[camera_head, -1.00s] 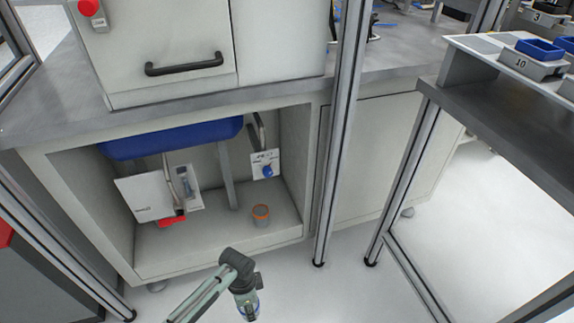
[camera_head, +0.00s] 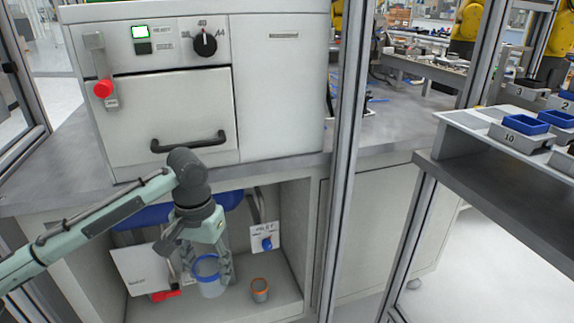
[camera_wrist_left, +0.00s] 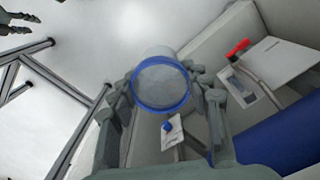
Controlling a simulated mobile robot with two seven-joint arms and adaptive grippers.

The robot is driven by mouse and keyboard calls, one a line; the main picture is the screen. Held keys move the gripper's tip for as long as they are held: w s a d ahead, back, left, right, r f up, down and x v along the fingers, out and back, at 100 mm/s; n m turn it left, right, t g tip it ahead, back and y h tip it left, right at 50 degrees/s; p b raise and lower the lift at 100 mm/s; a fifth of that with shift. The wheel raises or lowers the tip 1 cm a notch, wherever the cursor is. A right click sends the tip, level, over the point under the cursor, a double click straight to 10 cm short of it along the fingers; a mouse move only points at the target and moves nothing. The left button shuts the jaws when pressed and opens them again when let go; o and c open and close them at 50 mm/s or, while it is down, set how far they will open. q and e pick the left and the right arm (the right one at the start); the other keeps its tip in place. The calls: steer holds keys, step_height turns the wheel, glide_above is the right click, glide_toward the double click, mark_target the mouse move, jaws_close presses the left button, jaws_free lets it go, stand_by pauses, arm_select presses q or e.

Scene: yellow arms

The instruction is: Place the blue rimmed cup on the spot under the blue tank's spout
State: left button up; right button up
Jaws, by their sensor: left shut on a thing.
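My left gripper (camera_head: 210,262) is shut on the blue rimmed cup (camera_head: 210,287), a pale cup with a blue ring at its top. The gripper holds it upright in front of the open cabinet bay; its height over the bay floor is unclear. In the left wrist view the cup (camera_wrist_left: 161,84) sits between the fingers. The blue tank (camera_head: 150,216) hangs under the counter, partly hidden by my left arm; it also shows in the left wrist view (camera_wrist_left: 285,140). The spout and the spot under it are not clearly visible. Dark finger-like parts (camera_wrist_left: 18,20) may be my right gripper.
An orange-rimmed cup (camera_head: 260,291) stands on the bay floor, right of the held cup. A label plate with a blue knob (camera_head: 266,241) is behind it. A white panel (camera_head: 138,270) and a red part (camera_head: 165,295) are at left. A metal post (camera_head: 343,160) stands to the right.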

arm_select(q)
steer(key=s+a+r+n, duration=0.2)
steer(key=s+r, duration=0.1)
steer(key=r, duration=0.3)
steer(key=shift+s+a+n, duration=0.3)
